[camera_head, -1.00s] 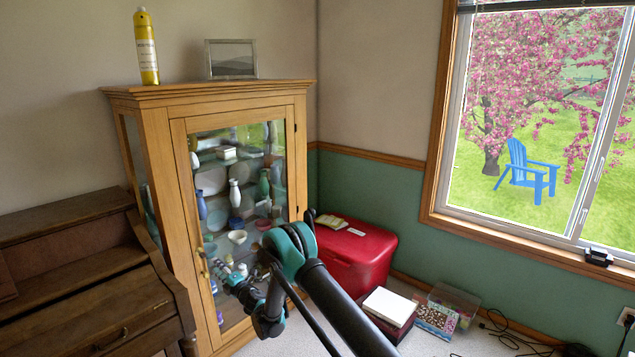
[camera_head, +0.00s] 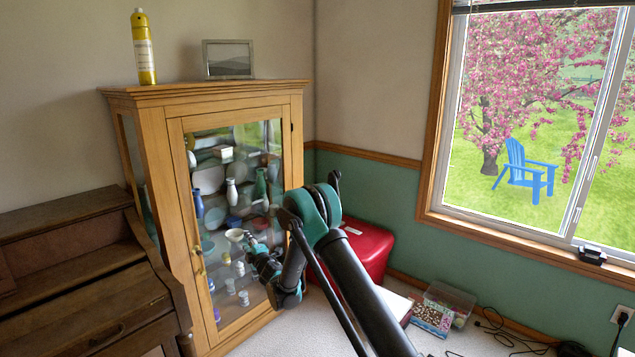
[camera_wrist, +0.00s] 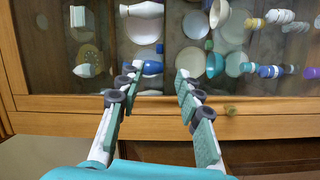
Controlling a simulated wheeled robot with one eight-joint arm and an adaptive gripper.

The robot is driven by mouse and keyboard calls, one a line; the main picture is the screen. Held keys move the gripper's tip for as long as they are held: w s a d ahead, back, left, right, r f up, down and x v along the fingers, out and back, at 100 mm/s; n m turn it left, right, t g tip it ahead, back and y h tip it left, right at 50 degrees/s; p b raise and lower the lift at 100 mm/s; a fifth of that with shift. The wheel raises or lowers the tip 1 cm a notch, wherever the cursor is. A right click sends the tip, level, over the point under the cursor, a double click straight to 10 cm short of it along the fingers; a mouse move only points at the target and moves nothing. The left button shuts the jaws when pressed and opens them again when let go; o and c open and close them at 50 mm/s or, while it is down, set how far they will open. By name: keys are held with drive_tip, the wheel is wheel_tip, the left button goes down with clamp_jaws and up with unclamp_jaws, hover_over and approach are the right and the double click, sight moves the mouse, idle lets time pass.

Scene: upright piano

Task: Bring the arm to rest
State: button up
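My arm rises from the lower right of the head view, black with teal joints, and bends at an elbow in front of the cabinet. My gripper (camera_head: 252,244) hangs past the elbow, in front of the glass door of the wooden display cabinet (camera_head: 150,150). In the wrist view my gripper (camera_wrist: 157,76) has its two padded fingers apart, with nothing held between them. Behind the fingers lie the cabinet's wooden door frame (camera_wrist: 60,103) and the glass with dishes behind it. I cannot tell the exact gap between fingertips and glass.
A wooden piano (camera_head: 80,290) stands left of the cabinet. A red chest (camera_head: 372,245), a clear plastic box (camera_head: 452,298) and cables (camera_head: 510,335) lie right of my arm.

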drive_tip(key=d+r+m+h, duration=0.3)
drive_tip(key=d+r+m, duration=0.15)
drive_tip(key=d, duration=0.55)
drive_tip(key=d+r+m+h, duration=0.3)
drive_tip(key=d+r, duration=0.2)
drive_tip(key=d, duration=0.4)
drive_tip(key=s+d+r+m+g+h, duration=0.1)
drive_tip(key=s+d+m+g+h, duration=0.15)
drive_tip(key=s+d, duration=0.45)
drive_tip(key=s+d+r+m+g+h, duration=0.15)
drive_tip(key=s+d+m, duration=0.25)
drive_tip(key=d, duration=0.6)
drive_tip(key=s+d+f+m+g+h, duration=0.1)
drive_tip(key=s+d+m+g, duration=0.1)
drive_tip(key=s+d, duration=0.5)
drive_tip(key=s+d+f+m+g, duration=0.1)
drive_tip(key=s+d+f+m, duration=0.15)
drive_tip(key=s, duration=0.85)
drive_tip(key=s+d+f+m+g, duration=0.1)
drive_tip(key=s+f+g, duration=0.1)
drive_tip(key=s, duration=0.8)
drive_tip(key=s+d+f+m+g+y, duration=0.1)
drive_tip(key=s+f+m+g, duration=0.1)
drive_tip(key=s, duration=0.8)
drive_tip(key=shift+s+f, duration=0.2)
drive_tip(key=shift+f, duration=0.3)
drive_tip(key=shift+d+m, duration=0.2)
drive_tip(key=shift+m, duration=0.05)
